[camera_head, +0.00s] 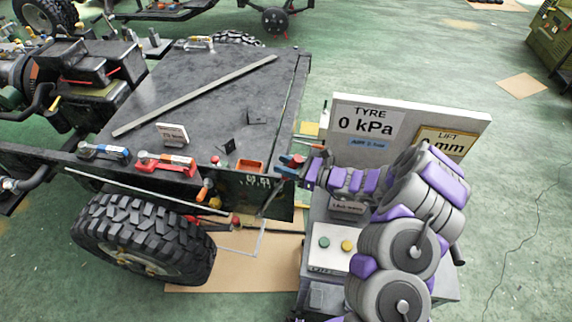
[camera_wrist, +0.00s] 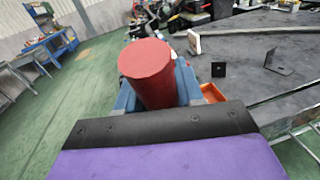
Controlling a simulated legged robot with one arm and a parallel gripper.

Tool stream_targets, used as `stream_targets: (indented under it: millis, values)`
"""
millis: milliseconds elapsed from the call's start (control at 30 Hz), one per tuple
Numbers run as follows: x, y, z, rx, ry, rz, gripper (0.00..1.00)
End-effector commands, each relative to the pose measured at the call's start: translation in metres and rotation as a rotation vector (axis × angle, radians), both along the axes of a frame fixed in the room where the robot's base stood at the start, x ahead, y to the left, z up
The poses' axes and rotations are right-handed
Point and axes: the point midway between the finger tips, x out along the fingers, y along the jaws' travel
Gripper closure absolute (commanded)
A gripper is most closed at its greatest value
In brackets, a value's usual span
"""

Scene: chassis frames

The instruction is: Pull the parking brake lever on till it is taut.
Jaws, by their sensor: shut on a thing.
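The parking brake lever shows as a thick red cylindrical grip (camera_wrist: 148,72) in the wrist view. In the head view a small part of the red grip (camera_head: 298,159) shows at my gripper, beside the chassis deck's right edge. A thin dark rod slants down and left from there. My gripper (camera_head: 290,166) is shut on the red grip, with its blue jaws (camera_wrist: 187,80) around it in the wrist view. The grip's end stands clear above the jaws. The lever's foot and how taut its cable is cannot be made out.
The black deck (camera_head: 215,95) carries a long metal bar (camera_head: 195,95), tools and an orange tray (camera_head: 250,167). A large tyre (camera_head: 140,235) is at lower left. A panel (camera_head: 410,108) reading "TYRE 0 kPa" stands behind my arm, with a button box (camera_head: 335,248) below.

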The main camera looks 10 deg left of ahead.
Motion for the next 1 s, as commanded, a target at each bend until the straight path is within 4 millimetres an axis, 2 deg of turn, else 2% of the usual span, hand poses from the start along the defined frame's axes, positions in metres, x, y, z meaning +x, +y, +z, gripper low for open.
stream_targets:
  millis: [33, 167, 467, 800, 1000]
  values:
    - [0.001, 0.0, 0.0, 0.001, 0.0, -0.002, 0.88]
    - [0.001, 0.0, 0.0, 0.001, 0.0, -0.003, 1.0]
    - [0.002, 0.001, 0.001, -0.002, -0.001, -0.003, 1.0]
    - [0.0, 0.035, 0.011, -0.092, -0.008, -0.004, 1.0]
    - [0.0, 0.037, 0.01, -0.103, -0.006, -0.006, 1.0]
